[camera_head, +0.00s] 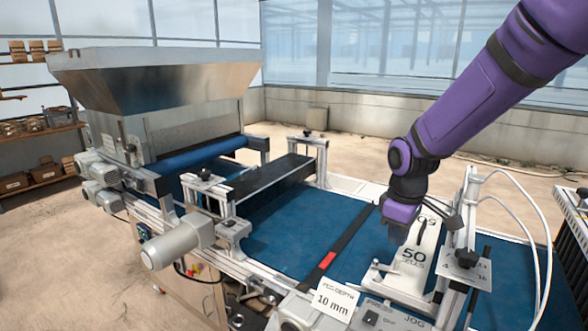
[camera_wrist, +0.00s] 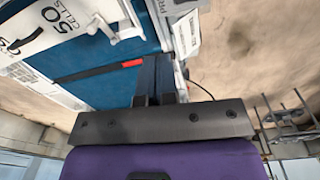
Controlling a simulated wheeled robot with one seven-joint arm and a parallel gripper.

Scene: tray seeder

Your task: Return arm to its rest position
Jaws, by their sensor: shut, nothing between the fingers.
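My purple arm (camera_head: 485,90) reaches in from the upper right of the head view. My gripper (camera_head: 395,238) points down over the right part of the seeder's blue belt, beside the white plate marked 50. In the wrist view my gripper (camera_wrist: 158,78) shows its two fingers close together, shut and empty. The white plate marked 50 (camera_head: 412,268) also shows in the wrist view (camera_wrist: 45,35). Whether the fingertips touch anything below cannot be told.
A metal hopper (camera_head: 165,90) stands at the left of the blue belt (camera_head: 300,240). A motor (camera_head: 178,243) juts out in front. A white upright frame (camera_head: 462,240) with hoses stands close right of my gripper. A card reading 10 mm (camera_head: 333,300) sits at the front edge.

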